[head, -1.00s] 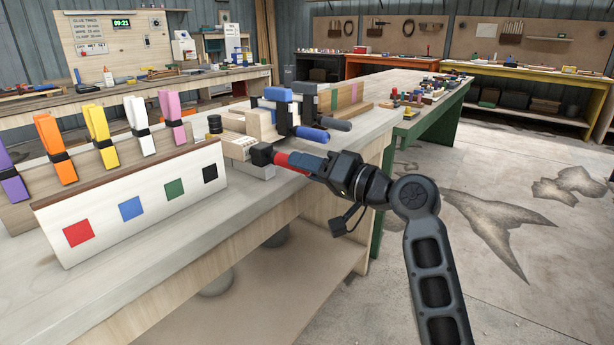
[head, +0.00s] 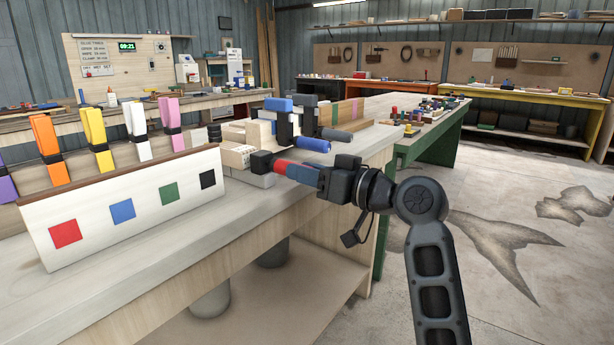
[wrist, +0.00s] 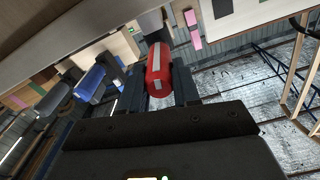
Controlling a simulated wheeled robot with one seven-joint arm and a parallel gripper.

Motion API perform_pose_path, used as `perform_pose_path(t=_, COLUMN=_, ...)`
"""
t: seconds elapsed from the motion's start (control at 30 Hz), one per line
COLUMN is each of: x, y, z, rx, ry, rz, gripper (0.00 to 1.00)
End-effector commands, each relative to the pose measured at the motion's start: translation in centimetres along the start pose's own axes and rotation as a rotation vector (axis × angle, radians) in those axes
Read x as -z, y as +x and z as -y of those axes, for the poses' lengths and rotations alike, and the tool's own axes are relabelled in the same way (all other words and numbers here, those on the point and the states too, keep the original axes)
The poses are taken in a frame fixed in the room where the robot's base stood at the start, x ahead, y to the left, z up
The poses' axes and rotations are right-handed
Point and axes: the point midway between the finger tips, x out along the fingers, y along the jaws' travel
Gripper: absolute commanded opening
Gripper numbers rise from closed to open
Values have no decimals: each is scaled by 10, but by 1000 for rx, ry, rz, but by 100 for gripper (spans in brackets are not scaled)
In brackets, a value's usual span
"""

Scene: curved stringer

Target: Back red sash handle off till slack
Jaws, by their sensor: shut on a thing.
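The red sash handle (head: 284,167) sticks out toward the front right from a dark clamp head at the curved stringer's near end. In the wrist view the red handle (wrist: 158,72), with a pale stripe along it, lies between my two dark fingers. My gripper (head: 300,171) is shut on the red handle, with its blue-grey finger covering part of the handle in the head view. A blue handle (head: 314,145) and a dark grey handle (head: 337,135) of other clamps stand just behind. The screw behind the red handle is hidden.
The white board (head: 130,205) with red, blue, green and black squares stands on the bench at left, before a row of coloured spring clamps (head: 95,135). Bare bench top (head: 200,235) lies in front. A green-legged table (head: 440,130) with small items stands behind right.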

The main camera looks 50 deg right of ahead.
Motion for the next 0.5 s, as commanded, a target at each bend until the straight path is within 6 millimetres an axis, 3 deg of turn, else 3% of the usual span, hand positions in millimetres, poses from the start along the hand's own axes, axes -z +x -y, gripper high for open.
perform_pose_path(t=0.43, x=0, y=0, z=-1, rx=-3, ry=-8, rz=0, gripper=1)
perform_pose_path(t=0.47, x=0, y=0, z=-1, rx=-3, ry=-8, rz=0, gripper=34)
perform_pose_path(t=0.5, x=0, y=0, z=-1, rx=-3, ry=-8, rz=0, gripper=38)
